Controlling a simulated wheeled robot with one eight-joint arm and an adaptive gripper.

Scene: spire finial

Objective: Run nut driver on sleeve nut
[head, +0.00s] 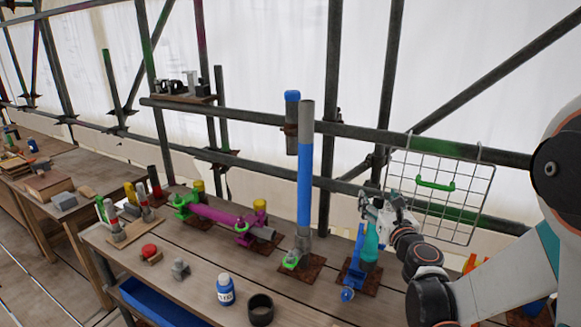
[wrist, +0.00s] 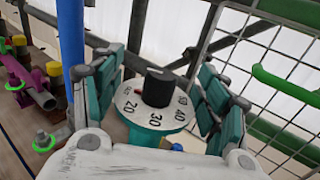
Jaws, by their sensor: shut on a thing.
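My gripper (head: 378,210) is at the right of the bench, with its padded teal fingers closed around the nut driver. The nut driver (head: 371,245) is teal and stands roughly upright; its white dial with numbers and a black knob (wrist: 158,86) faces the wrist camera between the fingers. A blue stand (head: 356,262) on a brown plate is right beside it; I cannot tell whether the driver touches it. A tall post (head: 304,180) with a blue section stands to the left, with a green ring fitting (head: 290,261) at its foot. I cannot tell which part is the sleeve nut.
A magenta pipe (head: 212,214) with green clamps lies left of the post. A wire grid (head: 437,195) with a green handle hangs behind my arm. Scaffold tubes cross behind the bench.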

